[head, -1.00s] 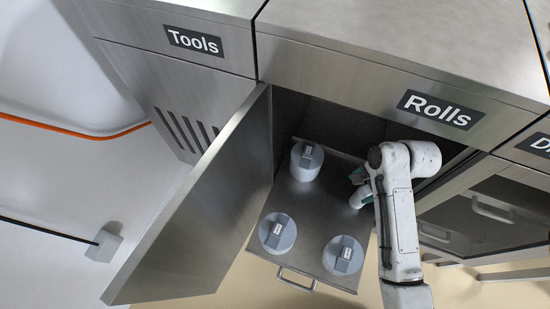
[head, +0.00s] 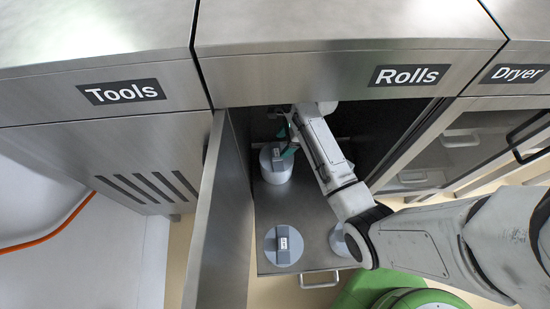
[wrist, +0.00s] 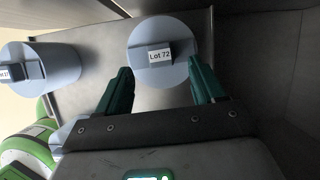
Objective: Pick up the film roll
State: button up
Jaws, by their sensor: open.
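Several pale grey-blue film rolls stand on a pull-out metal shelf (head: 312,212) in the Rolls cabinet. The back roll (head: 276,165) is deepest, the front-left roll (head: 284,247) is nearer the shelf's front, and a third roll (head: 338,238) is mostly hidden by my arm. In the wrist view a roll labelled Lot 72 (wrist: 172,74) lies ahead, between the lines of my green fingers. My gripper (wrist: 160,78) is open and empty; in the head view it is beside the back roll, partly hidden. Contact cannot be told.
The open cabinet door (head: 222,215) stands left of the shelf. The Rolls counter (head: 345,65) overhangs the opening. A second roll (wrist: 50,68) shows at left in the wrist view. The shelf handle (head: 319,281) is at its front.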

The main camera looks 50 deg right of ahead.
aim_at(278, 152)
jog(key=shift+b+x, duration=0.3)
jog(key=shift+x, duration=2.8)
jog(key=shift+s+d+f, duration=0.1)
jog(key=shift+s+d, duration=0.1)
grip_shut()
